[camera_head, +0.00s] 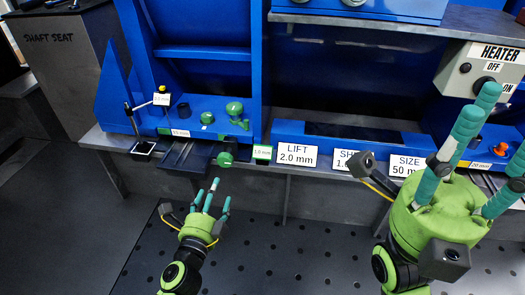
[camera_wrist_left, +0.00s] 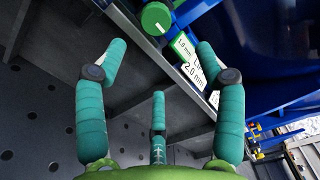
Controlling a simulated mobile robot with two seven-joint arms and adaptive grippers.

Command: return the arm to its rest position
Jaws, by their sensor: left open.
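My left gripper (camera_head: 209,196) is in front of the bench edge, below the green round knob (camera_head: 225,159), apart from it. Its teal fingers are spread and hold nothing. In the left wrist view its open fingers (camera_wrist_left: 160,75) frame empty space, with the green knob (camera_wrist_left: 156,18) beyond them at the top. My right gripper (camera_head: 487,140) is large and near at the right, its fingers spread with nothing seen between them. It covers part of the bench front and labels.
The blue machine frame (camera_head: 207,52) stands on the grey bench. Labels read LIFT 2.0 mm (camera_head: 297,153) and SIZE 50 (camera_head: 406,165), partly covered. A heater box (camera_head: 482,72) is at upper right. A dial stand (camera_head: 143,148) is at left. Dark perforated floor (camera_head: 270,255) lies open in front.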

